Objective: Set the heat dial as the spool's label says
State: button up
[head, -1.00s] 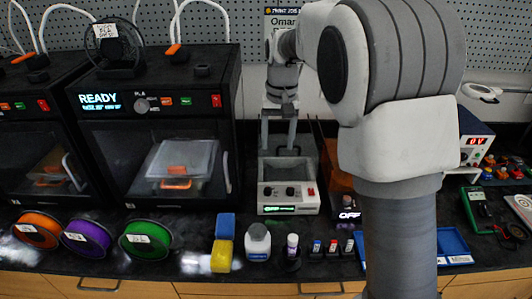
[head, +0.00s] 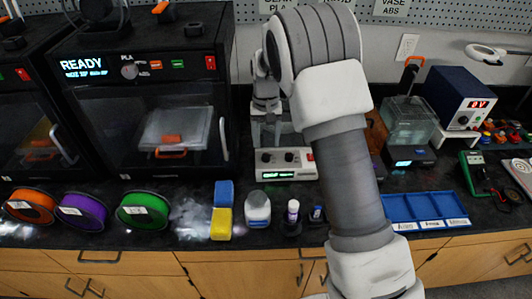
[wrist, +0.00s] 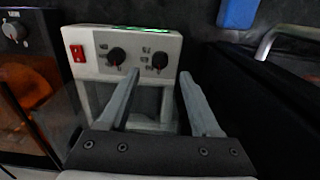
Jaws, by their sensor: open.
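A white device (head: 284,167) with a green-lit display stands between the printer and my arm. Its front has two dark knobs, which show in the wrist view as a left knob (wrist: 117,56) and a right knob (wrist: 160,60); their small markings are unreadable, so I cannot tell which is for heat. My gripper (wrist: 159,78) is open and empty, its fingers over the device, with tips near the knobs. Orange (head: 30,206), purple (head: 82,211) and green (head: 143,210) spools lie at the counter's front left. Their white labels are too small to read.
A black printer (head: 140,95) reading READY is left of the device. Blue and yellow blocks (head: 221,224), a white-bodied container (head: 257,207) and small bottles (head: 293,212) stand along the front. A blue tray (head: 425,207) is at the right.

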aim_at(266, 156)
notch_tip(266, 156, down, 6)
jog(key=shift+r, duration=0.15)
grip_shut()
dwell(0.4)
